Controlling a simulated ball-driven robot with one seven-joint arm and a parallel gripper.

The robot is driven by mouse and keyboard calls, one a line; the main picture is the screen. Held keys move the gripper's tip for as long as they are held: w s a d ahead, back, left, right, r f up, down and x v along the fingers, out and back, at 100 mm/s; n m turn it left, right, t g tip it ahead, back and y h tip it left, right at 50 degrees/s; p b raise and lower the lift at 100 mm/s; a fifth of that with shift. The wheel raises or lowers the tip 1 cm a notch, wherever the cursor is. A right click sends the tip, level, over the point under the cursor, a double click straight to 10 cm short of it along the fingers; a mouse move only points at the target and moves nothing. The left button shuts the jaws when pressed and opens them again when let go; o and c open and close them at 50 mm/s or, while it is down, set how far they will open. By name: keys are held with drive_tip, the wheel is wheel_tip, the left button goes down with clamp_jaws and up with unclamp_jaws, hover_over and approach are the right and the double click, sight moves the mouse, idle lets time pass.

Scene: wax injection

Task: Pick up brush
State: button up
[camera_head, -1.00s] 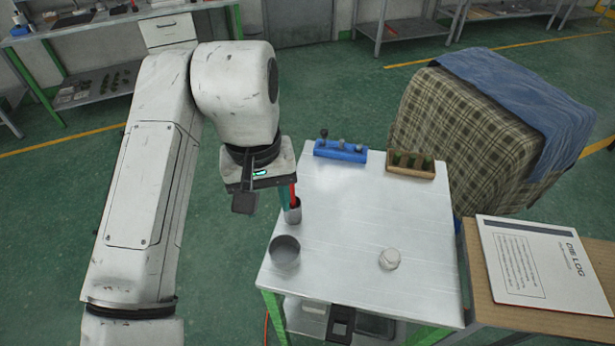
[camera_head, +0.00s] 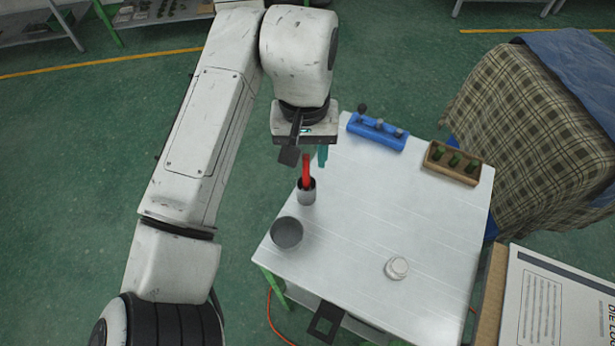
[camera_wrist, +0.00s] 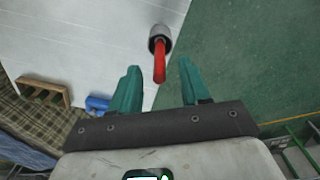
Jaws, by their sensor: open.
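A red handle (camera_head: 306,172), which I take to be the brush, stands up out of a small grey cup (camera_head: 306,195) at the table's left edge. Its lower end is hidden inside the cup. My gripper (camera_head: 315,157) is just behind and above the cup, with one teal finger clearly showing. In the wrist view, my gripper (camera_wrist: 160,66) is open, its two teal fingers apart. The red handle (camera_wrist: 160,68) shows in line with the gap between them, with the cup (camera_wrist: 160,38) beyond. I cannot tell its exact depth; neither finger visibly touches it.
A grey bowl-like pot (camera_head: 286,233) stands near the cup. A white lidded jar (camera_head: 397,268) is at the front. A blue rack (camera_head: 377,133) and a wooden holder (camera_head: 452,163) stand along the back. The table's middle (camera_head: 370,205) is clear.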

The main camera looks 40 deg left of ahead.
sight(306, 170)
drive_tip(key=shift+f+p, duration=0.75)
drive_tip(key=shift+f, duration=1.85)
clamp_jaws()
